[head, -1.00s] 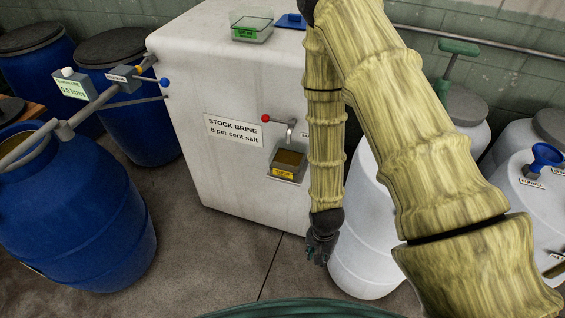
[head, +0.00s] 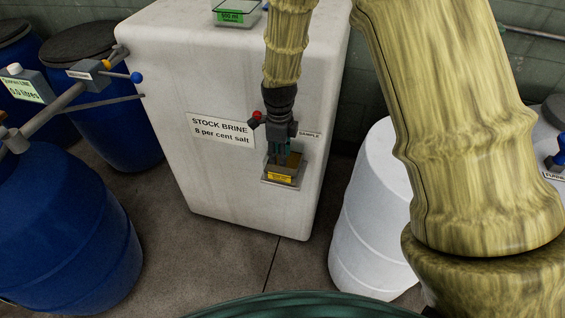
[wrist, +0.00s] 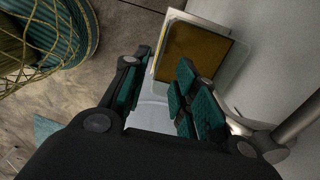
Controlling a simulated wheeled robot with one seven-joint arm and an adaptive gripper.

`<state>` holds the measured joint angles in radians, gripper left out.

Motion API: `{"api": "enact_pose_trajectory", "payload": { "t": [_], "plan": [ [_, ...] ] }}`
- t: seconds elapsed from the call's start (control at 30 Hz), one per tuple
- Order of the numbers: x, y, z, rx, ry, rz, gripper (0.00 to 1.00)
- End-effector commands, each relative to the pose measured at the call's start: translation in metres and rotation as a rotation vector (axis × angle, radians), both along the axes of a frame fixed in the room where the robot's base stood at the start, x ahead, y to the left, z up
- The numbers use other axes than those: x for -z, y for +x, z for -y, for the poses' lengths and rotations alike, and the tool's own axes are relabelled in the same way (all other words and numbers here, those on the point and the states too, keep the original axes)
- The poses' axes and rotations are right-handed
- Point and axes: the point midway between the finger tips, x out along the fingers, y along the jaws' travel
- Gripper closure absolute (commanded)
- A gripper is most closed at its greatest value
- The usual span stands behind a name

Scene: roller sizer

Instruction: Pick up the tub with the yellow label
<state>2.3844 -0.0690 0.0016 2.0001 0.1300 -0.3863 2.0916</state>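The tub with the yellow label (head: 280,177) sits at the front face of the white stock brine tank, below the tap. It is a small clear container with brown contents; the wrist view shows it from above (wrist: 196,55). My gripper (head: 280,158) is directly above the tub in the head view, pointing down, and hides part of its top. In the wrist view my gripper (wrist: 160,97) has its fingers apart with nothing held between them. The right finger overlaps the tub's near part; the left finger is by its left edge. Contact cannot be told.
The red-knobbed tap (head: 257,115) is beside my gripper; a metal pipe (wrist: 300,122) shows close on the right. A green-labelled tub (head: 236,16) stands on the white tank (head: 165,110). Blue drums (head: 65,235) are left, a white drum (head: 370,215) right.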

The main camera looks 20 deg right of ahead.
Motion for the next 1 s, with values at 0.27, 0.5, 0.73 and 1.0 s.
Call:
{"api": "enact_pose_trajectory", "payload": {
  "t": [0.27, 0.5, 0.73, 1.0],
  "plan": [
    [0.031, 0.001, -0.003, -0.002, 0.000, -0.002, 0.71],
    [0.051, 0.000, -0.002, 0.000, 0.001, -0.001, 0.71],
    [0.060, 0.000, -0.001, 0.002, 0.001, -0.001, 0.71],
    [0.089, 0.000, 0.001, 0.001, 0.001, -0.002, 0.71]
  ]
}}
